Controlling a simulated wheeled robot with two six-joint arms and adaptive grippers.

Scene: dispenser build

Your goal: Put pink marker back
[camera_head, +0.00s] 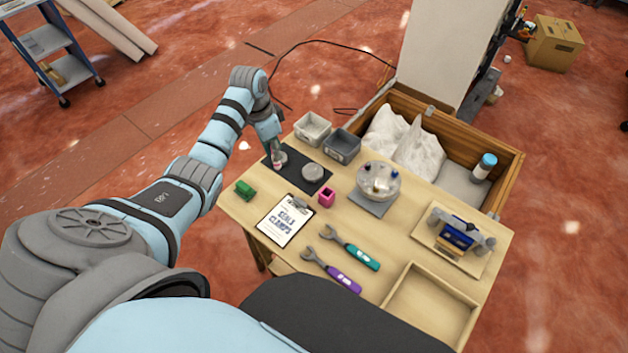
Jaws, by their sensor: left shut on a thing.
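My left gripper (276,149) is at the far left part of the table, over the dark mat. It is shut on a small pink and pale thing, apparently the pink marker (279,162), held roughly upright. The fingers hide part of it, and I cannot tell whether its lower end touches the mat. A small pink open holder (326,197) stands on the table to the right of and nearer than the mat. My right gripper is not in view.
The dark mat (290,182) also bears a round grey disc (312,172). A tray (430,305) sits front right.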

